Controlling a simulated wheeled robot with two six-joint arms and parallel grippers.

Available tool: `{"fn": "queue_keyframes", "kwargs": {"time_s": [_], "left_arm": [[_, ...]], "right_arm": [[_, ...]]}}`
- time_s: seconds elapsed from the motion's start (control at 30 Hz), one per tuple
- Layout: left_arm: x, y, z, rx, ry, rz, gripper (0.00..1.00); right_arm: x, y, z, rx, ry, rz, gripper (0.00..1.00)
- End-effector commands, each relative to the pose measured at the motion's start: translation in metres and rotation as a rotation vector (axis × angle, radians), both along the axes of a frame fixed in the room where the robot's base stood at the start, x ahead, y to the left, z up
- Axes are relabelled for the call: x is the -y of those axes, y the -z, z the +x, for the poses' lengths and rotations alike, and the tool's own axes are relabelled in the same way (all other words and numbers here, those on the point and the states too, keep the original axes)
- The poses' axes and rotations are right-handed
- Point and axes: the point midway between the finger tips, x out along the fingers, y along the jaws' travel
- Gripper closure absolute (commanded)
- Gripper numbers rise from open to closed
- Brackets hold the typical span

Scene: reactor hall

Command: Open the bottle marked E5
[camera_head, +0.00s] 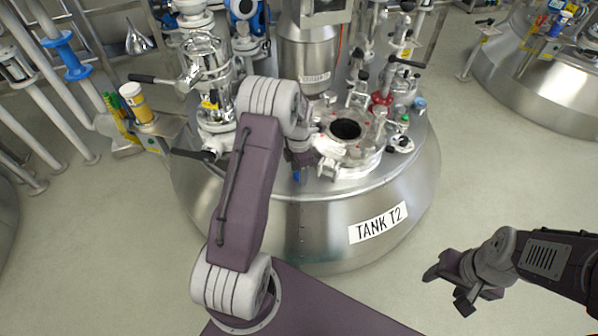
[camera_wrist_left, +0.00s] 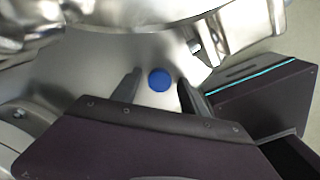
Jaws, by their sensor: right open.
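A round blue cap (camera_wrist_left: 159,79) shows in the left wrist view over the bright metal of the tank. It lies between the two dark fingers of my left gripper (camera_wrist_left: 158,90), with a gap on both sides. In the head view a small blue thing (camera_head: 297,176) shows just below my left gripper (camera_head: 303,160), by the tank's front top edge. The bottle's body is hidden, and I can read no E5 mark. My left gripper is open. My right gripper (camera_head: 462,286) is open and empty over the floor at the lower right.
The steel tank labelled TANK T2 (camera_head: 330,225) has an open round hatch (camera_head: 345,130) right of my left gripper. Valves and pipes crowd its top. A side shelf at left holds a yellow container (camera_head: 137,102) and green ones.

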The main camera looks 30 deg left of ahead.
Motion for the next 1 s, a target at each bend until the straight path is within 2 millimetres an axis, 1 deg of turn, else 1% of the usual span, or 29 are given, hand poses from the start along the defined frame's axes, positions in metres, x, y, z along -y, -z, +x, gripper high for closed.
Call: {"fn": "queue_keyframes", "kwargs": {"time_s": [0.1,0.17,0.27,0.4,0.5,0.6,0.73,0.9,0.97,1.0], "left_arm": [[0.000,-0.001,0.000,0.001,0.000,0.001,0.48],[0.000,-0.006,0.001,0.002,0.000,0.001,0.48],[0.000,-0.029,0.001,0.002,0.000,0.001,0.48],[-0.001,-0.069,0.001,0.003,0.000,0.001,0.48],[-0.001,-0.093,0.001,0.003,0.000,0.001,0.48],[-0.001,-0.110,0.001,0.002,0.000,0.001,0.48],[-0.001,-0.122,0.001,0.000,0.000,0.000,0.48],[0.000,-0.124,0.000,0.000,0.007,0.000,0.48],[0.004,-0.126,-0.002,0.005,0.063,0.000,0.48],[0.009,-0.130,-0.007,0.009,0.146,0.001,0.48]], "right_arm": [[0.000,0.000,0.000,0.000,0.000,0.000,0.44],[0.000,-0.002,0.000,0.000,0.000,0.000,0.44],[0.000,-0.017,0.000,0.000,0.000,0.000,0.44],[0.000,-0.040,0.000,0.000,0.000,0.000,0.44],[0.000,-0.052,0.000,0.000,0.000,0.000,0.44],[0.000,-0.060,0.000,0.000,0.000,0.000,0.44],[0.000,-0.065,0.000,0.000,0.000,0.000,0.44],[0.000,-0.064,0.000,0.000,0.000,0.000,0.44],[0.000,-0.064,0.000,0.000,0.000,0.000,0.44],[0.000,-0.064,0.000,0.000,0.000,0.000,0.44]]}}
